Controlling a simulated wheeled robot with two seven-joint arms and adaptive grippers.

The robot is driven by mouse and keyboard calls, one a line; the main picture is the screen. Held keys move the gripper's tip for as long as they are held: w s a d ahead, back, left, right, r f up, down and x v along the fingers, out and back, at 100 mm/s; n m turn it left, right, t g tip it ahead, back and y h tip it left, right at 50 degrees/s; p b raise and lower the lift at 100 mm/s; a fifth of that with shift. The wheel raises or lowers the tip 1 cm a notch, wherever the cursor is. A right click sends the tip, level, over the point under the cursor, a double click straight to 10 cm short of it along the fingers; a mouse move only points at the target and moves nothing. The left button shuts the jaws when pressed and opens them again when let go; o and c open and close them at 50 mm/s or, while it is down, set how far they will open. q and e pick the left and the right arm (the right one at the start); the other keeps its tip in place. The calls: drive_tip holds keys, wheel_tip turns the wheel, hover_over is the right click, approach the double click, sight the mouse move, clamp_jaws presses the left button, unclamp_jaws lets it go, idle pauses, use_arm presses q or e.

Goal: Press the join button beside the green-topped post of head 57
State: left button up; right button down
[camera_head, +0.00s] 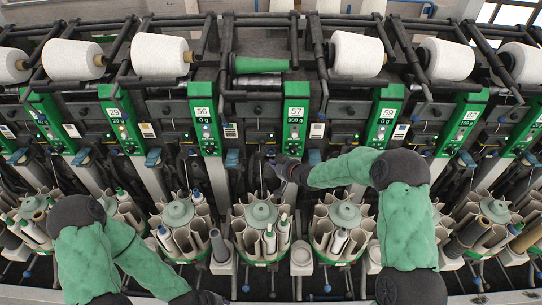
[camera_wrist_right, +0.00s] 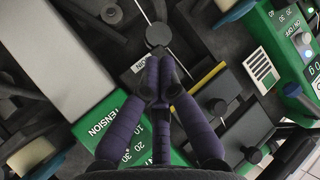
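The post of head 57 (camera_head: 294,115) is a green panel numbered 57 at the middle of the machine in the head view. My right gripper (camera_head: 279,165) is in front of its lower end. Just beyond the tips is a round black knob-like part (camera_wrist_right: 158,36), with a small gap in the picture. A white label (camera_wrist_right: 139,66) beside the tips is partly hidden, and I cannot surely identify the join button. My left gripper (camera_head: 205,298) is a dark shape cut by the bottom edge.
A green cone (camera_head: 261,65) lies above head 57, between white yarn cones (camera_head: 160,55). Round bobbin magazines (camera_head: 262,214) line the front below. In the wrist view, a green TENSION panel (camera_wrist_right: 112,122) and dark boxes with a yellow strip (camera_wrist_right: 207,76) flank the fingers closely.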

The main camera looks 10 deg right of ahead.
use_arm(q)
drive_tip(key=shift+f+b, duration=0.55)
drive_tip(key=shift+f, duration=0.15)
use_arm(e)
drive_tip(key=s, duration=0.3)
drive_tip(key=shift+s+a, duration=0.2)
drive_tip(key=shift+a, duration=0.15)
